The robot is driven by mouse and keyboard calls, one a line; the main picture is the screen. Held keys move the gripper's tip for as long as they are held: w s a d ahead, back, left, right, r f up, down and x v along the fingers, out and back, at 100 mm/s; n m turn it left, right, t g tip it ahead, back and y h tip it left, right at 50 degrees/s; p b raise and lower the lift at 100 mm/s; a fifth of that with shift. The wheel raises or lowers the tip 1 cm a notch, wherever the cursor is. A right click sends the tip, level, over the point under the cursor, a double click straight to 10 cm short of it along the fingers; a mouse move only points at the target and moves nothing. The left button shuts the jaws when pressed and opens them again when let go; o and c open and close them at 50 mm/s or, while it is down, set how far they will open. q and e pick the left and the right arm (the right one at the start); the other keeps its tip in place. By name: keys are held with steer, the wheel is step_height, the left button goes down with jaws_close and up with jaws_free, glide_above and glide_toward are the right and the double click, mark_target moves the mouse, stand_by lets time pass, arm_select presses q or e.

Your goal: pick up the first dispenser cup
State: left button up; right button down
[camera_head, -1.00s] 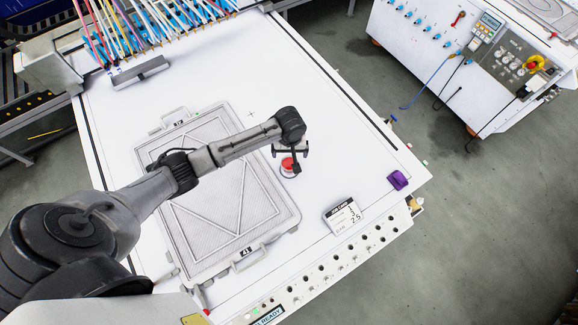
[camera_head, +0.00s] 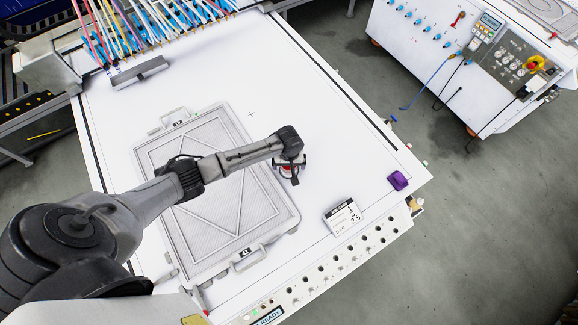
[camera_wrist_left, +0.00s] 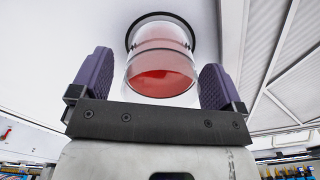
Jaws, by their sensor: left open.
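The dispenser cup (camera_wrist_left: 160,60), a clear cup with red contents, stands on the white table beside the grey tray. In the left wrist view it sits between the two purple finger pads of my left gripper (camera_wrist_left: 160,85), which is open, with a visible gap at each side. In the head view my left gripper (camera_head: 290,172) is down over the cup (camera_head: 288,167) and hides most of it. My right gripper is not in view.
A grey framed tray (camera_head: 215,190) with handles lies left of the cup. Coloured tubes (camera_head: 150,30) hang at the table's far end. The white table around the cup is otherwise clear.

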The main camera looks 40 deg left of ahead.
arm_select(q)
steer(key=c, duration=1.2)
steer(key=shift+o, duration=0.2)
steer(key=shift+r, duration=0.1)
